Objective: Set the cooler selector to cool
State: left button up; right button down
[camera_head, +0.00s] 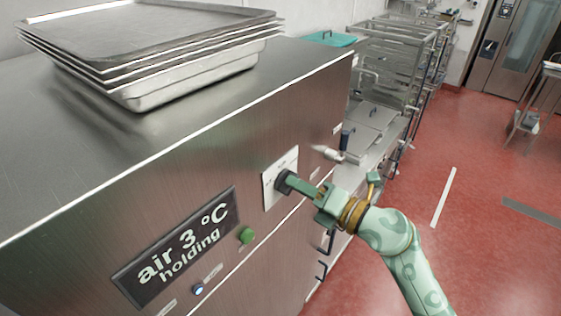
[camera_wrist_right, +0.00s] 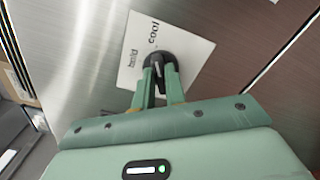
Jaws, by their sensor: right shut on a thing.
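The cooler selector is a black knob (camera_head: 283,181) on a white plate (camera_head: 271,193) on the steel cooler front. In the right wrist view the plate (camera_wrist_right: 190,50) reads "hold" to the left of the knob (camera_wrist_right: 154,61) and "cool" above it. My right gripper (camera_head: 291,183) is shut on the knob, and its two fingers (camera_wrist_right: 157,84) show on either side of it. A pale mark shows on the knob, but I cannot tell for sure which word it points at. The dark display (camera_head: 176,249) reads "air 3 °C holding". My left gripper is out of view.
A green button (camera_head: 246,236) and a blue-lit button (camera_head: 198,289) sit by the display. Stacked metal trays (camera_head: 150,45) stand on the cooler top (camera_head: 60,130). Wire racks (camera_head: 390,60) stand behind. The red floor (camera_head: 480,180) on the right is mostly clear.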

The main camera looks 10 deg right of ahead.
jog(key=c, duration=1.4)
grip_release()
jog(key=shift+o, duration=0.2)
jog(key=shift+d, duration=0.1)
jog(key=v, duration=0.7)
